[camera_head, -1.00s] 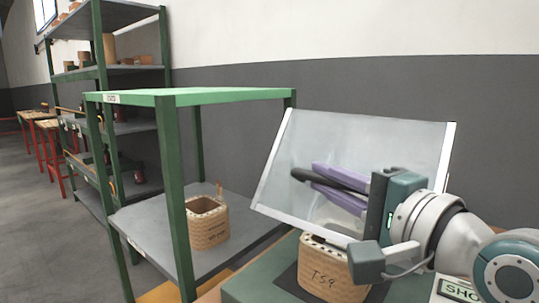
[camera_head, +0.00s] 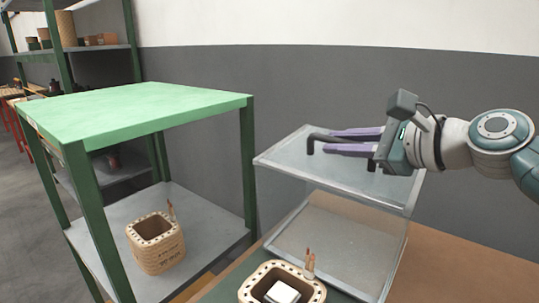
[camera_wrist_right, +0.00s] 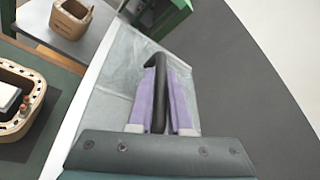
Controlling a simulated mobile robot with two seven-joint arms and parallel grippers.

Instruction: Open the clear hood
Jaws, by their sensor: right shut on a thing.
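My right gripper (camera_head: 345,142), with purple fingers, is shut on the hood's dark bar handle (camera_head: 318,137) at the upper edge. In the right wrist view the handle (camera_wrist_right: 157,90) lies between the two purple fingers, and the clear panel (camera_wrist_right: 110,85) is beneath them. My left gripper is not in view.
The brown table top (camera_head: 470,262) at right is clear.

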